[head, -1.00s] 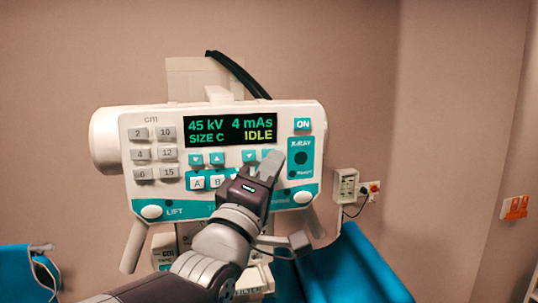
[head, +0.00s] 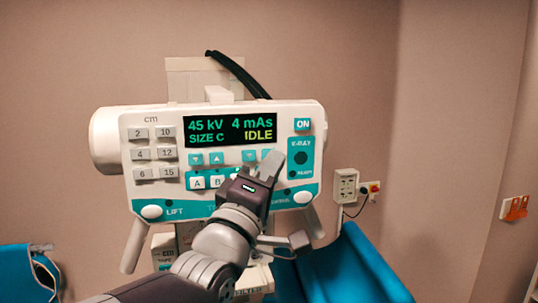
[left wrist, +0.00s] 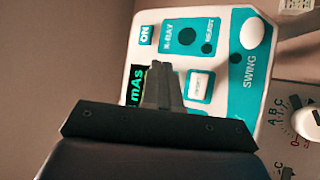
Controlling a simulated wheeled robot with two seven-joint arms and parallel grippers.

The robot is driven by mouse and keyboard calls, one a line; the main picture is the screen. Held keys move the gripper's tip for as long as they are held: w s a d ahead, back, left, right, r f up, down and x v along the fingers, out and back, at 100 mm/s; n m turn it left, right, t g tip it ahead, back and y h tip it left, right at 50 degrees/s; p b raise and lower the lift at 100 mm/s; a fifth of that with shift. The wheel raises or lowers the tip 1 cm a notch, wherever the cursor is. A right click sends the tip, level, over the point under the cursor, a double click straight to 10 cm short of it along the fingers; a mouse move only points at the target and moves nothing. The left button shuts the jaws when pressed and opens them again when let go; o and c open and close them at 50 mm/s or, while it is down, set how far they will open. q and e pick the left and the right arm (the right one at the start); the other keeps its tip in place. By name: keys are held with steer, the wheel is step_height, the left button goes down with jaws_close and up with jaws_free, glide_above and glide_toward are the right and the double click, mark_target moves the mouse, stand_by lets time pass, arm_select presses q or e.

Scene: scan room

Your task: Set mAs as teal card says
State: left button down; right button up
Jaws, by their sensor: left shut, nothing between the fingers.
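The white and teal X-ray control panel (head: 222,160) faces me. Its display (head: 229,130) reads 45 kV, 4 mAs, SIZE C and IDLE. A teal down-arrow button (head: 250,156) sits under the mAs reading. The button to its right is mostly hidden behind my left gripper (head: 268,166). The left gripper is shut and empty, its fingertips at the panel; I cannot tell whether they touch it. The left wrist view shows the fingertips (left wrist: 164,88) beside the mAs end of the display (left wrist: 137,87). I make out no separate teal card.
The ON button (head: 303,124) and the X-RAY area (head: 301,157) lie right of the fingers. Grey cm buttons (head: 153,153) are at the left. A blue padded surface (head: 350,270) lies below right. A wall socket box (head: 346,186) is behind.

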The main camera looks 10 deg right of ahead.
stand_by(0.6)
arm_select(q)
steer(key=shift+w, duration=0.45)
steer(key=shift+w+b, duration=0.3)
steer(key=shift+w, duration=0.05)
stand_by(0.7)
steer(key=shift+s+b, duration=0.75)
steer(key=shift+s, duration=0.05)
